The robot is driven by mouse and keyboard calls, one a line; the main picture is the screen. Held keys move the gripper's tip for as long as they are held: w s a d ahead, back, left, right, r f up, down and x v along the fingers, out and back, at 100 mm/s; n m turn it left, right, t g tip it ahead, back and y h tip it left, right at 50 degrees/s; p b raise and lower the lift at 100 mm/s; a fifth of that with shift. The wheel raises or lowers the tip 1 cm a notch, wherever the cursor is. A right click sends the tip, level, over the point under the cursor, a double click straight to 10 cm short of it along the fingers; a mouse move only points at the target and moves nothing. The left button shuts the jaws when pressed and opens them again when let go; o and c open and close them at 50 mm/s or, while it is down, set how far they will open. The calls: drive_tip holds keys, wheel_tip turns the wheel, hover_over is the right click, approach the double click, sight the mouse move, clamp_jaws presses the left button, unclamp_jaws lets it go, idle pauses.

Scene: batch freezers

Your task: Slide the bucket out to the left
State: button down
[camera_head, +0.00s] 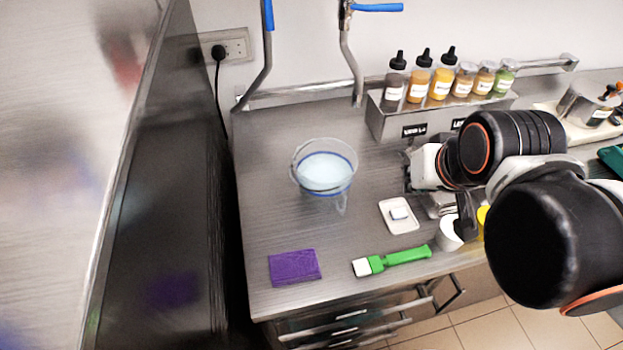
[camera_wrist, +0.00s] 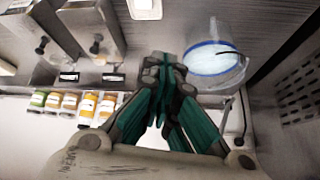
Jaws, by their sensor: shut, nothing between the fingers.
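The bucket (camera_head: 324,170) is clear, with a blue band and pale contents. It stands upright on the steel counter, left of centre in the head view. It also shows at the upper right of the wrist view (camera_wrist: 214,62), with its thin handle hanging down. My gripper (camera_head: 408,168) is to the right of the bucket with a gap between them; my arm partly hides it in the head view. In the wrist view its teal fingers (camera_wrist: 165,60) meet at the tips, empty and apart from the bucket.
A white dish with a small block (camera_head: 399,215), a green-handled brush (camera_head: 392,261) and a purple cloth (camera_head: 294,267) lie in front. A bottle rack (camera_head: 388,122) stands behind. The counter left of the bucket is clear up to a dark panel (camera_head: 170,210).

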sight(301, 181)
drive_tip(key=w+a+f+m+g+p, duration=0.25)
drive_tip(key=w+a+f+m, duration=0.2)
drive_tip(key=w+a, duration=0.3)
drive_tip(key=w+a+f+m+g+p, duration=0.2)
drive_tip(key=w+a+f+m+g, duration=0.15)
drive_tip(key=w+a+m, duration=0.4)
drive_tip(key=shift+n+g, duration=0.3)
drive_tip(key=shift+n, duration=0.3)
drive_tip(key=f, duration=0.3)
drive_tip(key=w+d+f+b, duration=0.1)
drive_tip(key=f, duration=0.2)
drive_tip(key=w+f+b, duration=0.1)
drive_tip(key=f, duration=0.1)
drive_tip(key=shift+d+f, duration=0.2)
drive_tip(key=shift+f, duration=0.2)
drive_tip(key=s+a, duration=0.1)
drive_tip(key=a, duration=0.1)
drive_tip(key=shift+s+a+b, duration=0.35)
drive_tip(key=shift+s+b, duration=0.05)
drive_tip(key=shift+s+a, duration=0.2)
drive_tip(key=shift+a, duration=0.15)
drive_tip(key=shift+s+a, duration=0.5)
drive_tip(key=shift+a, duration=0.3)
drive_tip(key=shift+s+a, duration=0.5)
drive_tip(key=shift+a, duration=0.25)
drive_tip(key=shift+d, duration=0.1)
